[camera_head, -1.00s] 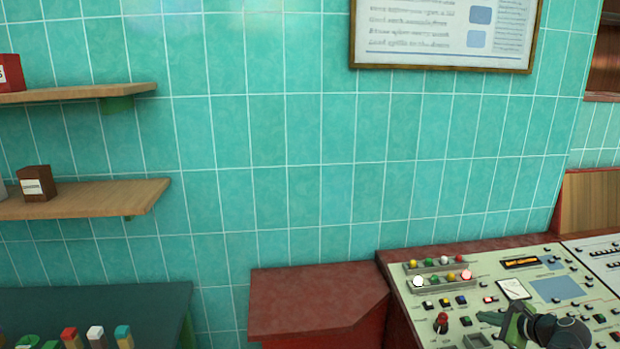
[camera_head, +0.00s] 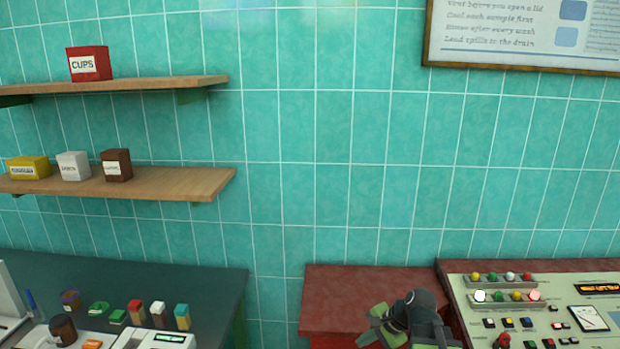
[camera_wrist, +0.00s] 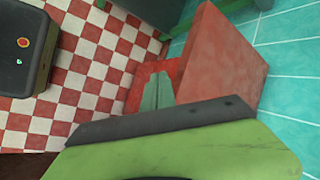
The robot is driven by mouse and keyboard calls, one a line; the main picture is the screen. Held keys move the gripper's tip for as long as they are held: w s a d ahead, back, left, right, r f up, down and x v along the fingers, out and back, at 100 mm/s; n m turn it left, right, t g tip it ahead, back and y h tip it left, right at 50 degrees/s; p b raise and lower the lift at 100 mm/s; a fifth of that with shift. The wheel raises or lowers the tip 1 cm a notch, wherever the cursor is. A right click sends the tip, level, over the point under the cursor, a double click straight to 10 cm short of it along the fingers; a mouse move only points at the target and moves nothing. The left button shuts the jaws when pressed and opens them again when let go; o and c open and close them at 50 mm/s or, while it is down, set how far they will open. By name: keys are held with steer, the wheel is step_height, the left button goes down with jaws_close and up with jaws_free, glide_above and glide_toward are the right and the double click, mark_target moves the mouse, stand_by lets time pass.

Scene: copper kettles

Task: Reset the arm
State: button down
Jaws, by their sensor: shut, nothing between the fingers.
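My gripper (camera_wrist: 159,88) shows in the wrist view as two green fingers closed together, with nothing between them. It points down past the red side of a block-like cabinet toward the red and white checkered floor. In the head view my dark and green arm shows at the bottom, in front of the red cabinet top (camera_head: 350,285). The fingertips cannot be made out clearly there.
A control panel (camera_head: 520,315) with knobs and lights stands at right. A dark green table (camera_head: 200,280) with small items stands at left, below two wooden shelves (camera_head: 200,183) with boxes. The checkered floor (camera_wrist: 95,60) shows in the wrist view, with a dark object (camera_wrist: 22,50) at left.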

steer(key=s+a+f+n+g+h, duration=0.2)
steer(key=s+a+f+n, duration=0.1)
steer(key=s+a+n, duration=0.15)
steer(key=s+d+n+g+h, duration=0.1)
steer(key=s+d+n+h, duration=0.2)
steer(key=s+d+n, duration=0.1)
steer(key=shift+d+f+n+g, duration=0.4)
steer(key=shift+d+n, duration=0.45)
steer(key=shift+n, duration=0.4)
